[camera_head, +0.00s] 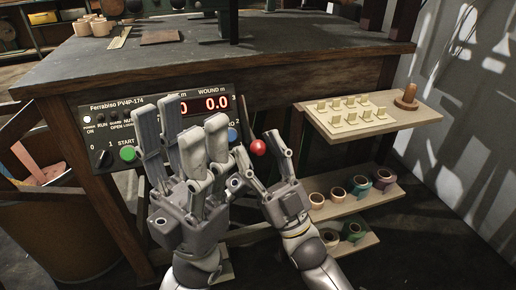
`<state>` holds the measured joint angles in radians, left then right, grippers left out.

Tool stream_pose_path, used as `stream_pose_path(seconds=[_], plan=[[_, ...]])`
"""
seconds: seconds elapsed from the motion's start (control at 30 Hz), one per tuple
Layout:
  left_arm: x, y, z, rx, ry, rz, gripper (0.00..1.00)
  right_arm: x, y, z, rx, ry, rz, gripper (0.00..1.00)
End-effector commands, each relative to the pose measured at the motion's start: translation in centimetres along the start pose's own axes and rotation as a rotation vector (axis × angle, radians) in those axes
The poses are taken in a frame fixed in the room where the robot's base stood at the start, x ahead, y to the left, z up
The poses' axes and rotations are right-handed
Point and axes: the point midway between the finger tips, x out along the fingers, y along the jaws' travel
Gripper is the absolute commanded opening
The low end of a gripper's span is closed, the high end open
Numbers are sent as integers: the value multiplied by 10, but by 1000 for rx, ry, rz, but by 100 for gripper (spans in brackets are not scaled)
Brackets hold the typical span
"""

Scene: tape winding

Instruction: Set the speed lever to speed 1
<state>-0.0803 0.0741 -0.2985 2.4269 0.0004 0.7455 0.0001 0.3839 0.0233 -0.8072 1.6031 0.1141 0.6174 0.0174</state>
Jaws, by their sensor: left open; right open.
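The speed lever's red ball knob (258,147) stands out in front of the control panel (97,122), at its right end. Its shaft is mostly hidden, and I see no speed marks to read its setting. My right gripper (258,151) is open, with its fingertips on either side of the red knob in the picture. I cannot tell whether they touch it. My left gripper (183,128) is open and empty, close in front of the panel. It hides the panel's middle and part of its display (213,103), which reads 0.0 under "WOUND m".
The panel has a green start button (128,154) and a black rotary knob (102,158). A wooden shelf (413,112) at the right holds small pale blocks and a wooden peg piece (407,97). Tape rolls (361,185) sit on lower shelves. The dark worktop (290,58) overhangs the panel.

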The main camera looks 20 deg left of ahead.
Motion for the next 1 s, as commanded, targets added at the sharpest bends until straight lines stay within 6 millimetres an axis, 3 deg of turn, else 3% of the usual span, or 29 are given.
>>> stream_pose_path(seconds=[0.5, 0.7, 1.0], plan=[[0, 0, 0, -1, 0, 1, 44, -98, 0, 1, 1, -6, 0, 49], [0, 0, 0, -1, 0, 1, 44, -115, 0, 1, 1, -4, 0, 49], [0, 0, 0, -1, 0, 1, 44, -117, 0, 1, 1, -2, 0, 49]])
